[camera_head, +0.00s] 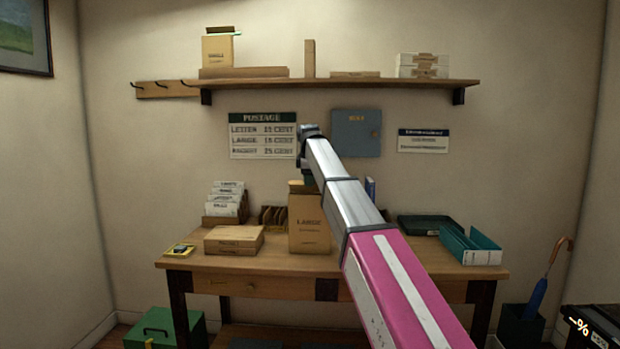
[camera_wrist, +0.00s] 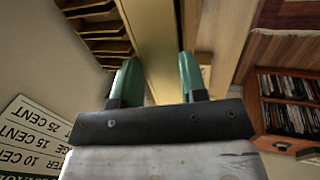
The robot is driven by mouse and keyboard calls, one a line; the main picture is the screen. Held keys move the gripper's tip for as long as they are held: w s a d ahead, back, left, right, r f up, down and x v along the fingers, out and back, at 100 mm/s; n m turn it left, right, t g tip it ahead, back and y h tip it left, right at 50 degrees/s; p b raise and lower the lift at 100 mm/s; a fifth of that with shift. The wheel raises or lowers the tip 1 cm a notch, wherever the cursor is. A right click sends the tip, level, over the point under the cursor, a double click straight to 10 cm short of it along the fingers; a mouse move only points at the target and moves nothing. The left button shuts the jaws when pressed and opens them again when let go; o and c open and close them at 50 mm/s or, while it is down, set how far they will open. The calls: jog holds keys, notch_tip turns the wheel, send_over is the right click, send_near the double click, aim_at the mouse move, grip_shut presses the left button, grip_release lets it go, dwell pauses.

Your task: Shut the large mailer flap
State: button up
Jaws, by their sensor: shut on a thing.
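The large mailer (camera_head: 309,228) is a tan upright box marked LARGE, standing on the desk. Its flap (camera_head: 300,187) shows as a yellowish strip at the mailer's top edge; my arm partly covers that area, so its exact angle is unclear. My gripper (camera_wrist: 157,82) is at the top of the mailer, with its two teal fingers shut on the tan flap. The cardboard (camera_wrist: 152,40) runs between and beyond the fingers in the wrist view. In the head view the fingertips are hard to make out.
On the desk (camera_head: 370,262), a flat box (camera_head: 234,240) and a card holder (camera_head: 225,205) stand left of the mailer. A brown slotted rack (camera_head: 272,217) is close beside it. A dark tray (camera_head: 428,224) and a teal file box (camera_head: 470,246) are at right.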

aim_at(310, 198)
jog(key=shift+s+a+f+t, duration=0.1)
jog(key=shift+s+f+t, duration=0.85)
jog(key=shift+t, duration=1.3)
jog(key=shift+s+d+f+t, duration=0.1)
jog(key=shift+s+f+t, duration=0.2)
jog(key=shift+f+t, duration=1.55)
jog(key=shift+s+a+f+t, duration=0.1)
jog(key=shift+s+f+t, duration=0.6)
jog(key=shift+t, duration=2)
jog(key=shift+w+f, duration=0.1)
jog(key=shift+f, duration=0.05)
jog(key=o, duration=0.9)
jog(key=shift+c, duration=0.2)
jog(key=s, duration=1.1)
jog(key=shift+a+r, duration=0.2)
jog(key=shift+r, duration=0.05)
